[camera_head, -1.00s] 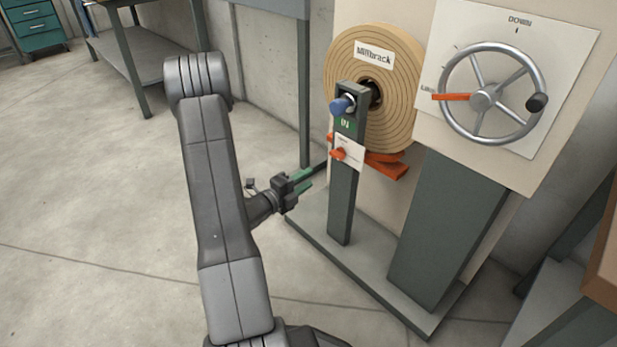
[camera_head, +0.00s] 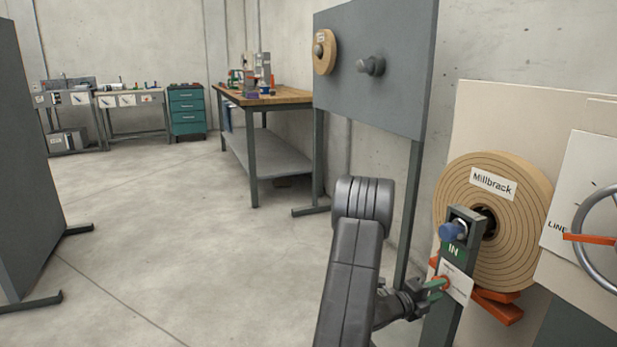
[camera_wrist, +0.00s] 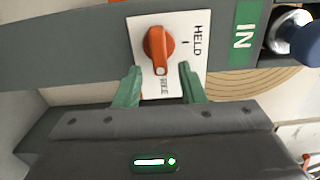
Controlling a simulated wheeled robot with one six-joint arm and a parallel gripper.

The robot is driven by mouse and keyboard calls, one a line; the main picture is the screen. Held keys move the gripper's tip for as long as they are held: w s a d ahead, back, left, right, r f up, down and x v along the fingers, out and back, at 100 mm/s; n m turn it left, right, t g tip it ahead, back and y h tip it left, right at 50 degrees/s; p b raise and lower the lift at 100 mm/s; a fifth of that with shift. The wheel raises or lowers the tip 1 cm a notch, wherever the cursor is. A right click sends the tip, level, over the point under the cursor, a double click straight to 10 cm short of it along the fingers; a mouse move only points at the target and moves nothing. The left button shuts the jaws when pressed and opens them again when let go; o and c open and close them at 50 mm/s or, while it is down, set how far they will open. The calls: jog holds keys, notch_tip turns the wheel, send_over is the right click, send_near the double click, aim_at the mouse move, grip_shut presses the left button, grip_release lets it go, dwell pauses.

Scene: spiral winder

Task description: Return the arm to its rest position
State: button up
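My gripper (camera_head: 437,288) is at the right in the head view, near the post marked IN. In the wrist view my gripper (camera_wrist: 159,72) has its two green fingers apart, with nothing held between them. An orange knob (camera_wrist: 159,45) on a white plate lies ahead of the fingers. Whether the fingertips touch the plate is unclear. My grey arm reaches up from the bottom of the head view, partly bent.
The post (camera_head: 446,322) carries a blue knob (camera_head: 452,231) in front of the Millbrack roll (camera_head: 515,215). A handwheel (camera_head: 597,222) is at the right edge. A grey panel (camera_head: 385,30) and a workbench (camera_head: 270,97) stand behind. Open floor lies to the left.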

jog(key=shift+x, duration=0.85)
